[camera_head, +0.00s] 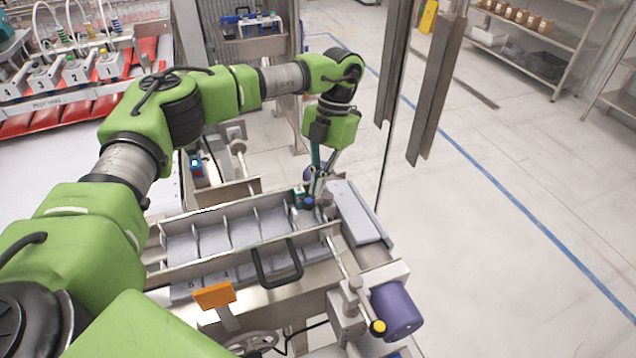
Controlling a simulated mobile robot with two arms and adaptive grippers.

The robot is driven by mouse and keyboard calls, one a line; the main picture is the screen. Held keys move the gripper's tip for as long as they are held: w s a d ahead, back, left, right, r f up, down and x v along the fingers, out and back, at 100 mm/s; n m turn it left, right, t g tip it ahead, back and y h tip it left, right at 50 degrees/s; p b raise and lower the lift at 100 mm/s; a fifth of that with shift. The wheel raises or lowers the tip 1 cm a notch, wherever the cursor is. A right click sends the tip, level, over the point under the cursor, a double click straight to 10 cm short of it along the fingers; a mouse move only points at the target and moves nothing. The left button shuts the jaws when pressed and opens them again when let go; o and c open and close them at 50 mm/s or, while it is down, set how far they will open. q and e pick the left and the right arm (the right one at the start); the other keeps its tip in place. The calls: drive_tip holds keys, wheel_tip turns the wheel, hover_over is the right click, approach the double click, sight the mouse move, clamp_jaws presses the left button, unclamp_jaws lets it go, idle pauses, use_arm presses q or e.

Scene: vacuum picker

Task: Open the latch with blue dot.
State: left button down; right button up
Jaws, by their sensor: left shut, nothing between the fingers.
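The blue dot (308,202) marks a latch at the far right corner of the metal tray machine. My left arm reaches over from the left, and its gripper (319,188) points down right beside the blue dot. The left gripper is shut with nothing held. The fingertips are small here, and I cannot tell whether they touch the latch. Part of the latch is hidden behind the gripper. My right gripper is out of view.
A second latch with a yellow dot (378,327) sits at the near right corner, beside a purple cylinder (397,308). A black handle (277,282) and an orange tab (214,296) are on the front. Metal posts (437,90) stand behind to the right.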

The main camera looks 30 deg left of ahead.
use_arm(q)
drive_tip(key=shift+s+n+h, duration=0.25)
drive_tip(key=shift+n+h, duration=0.05)
drive_tip(key=shift+n, duration=0.9)
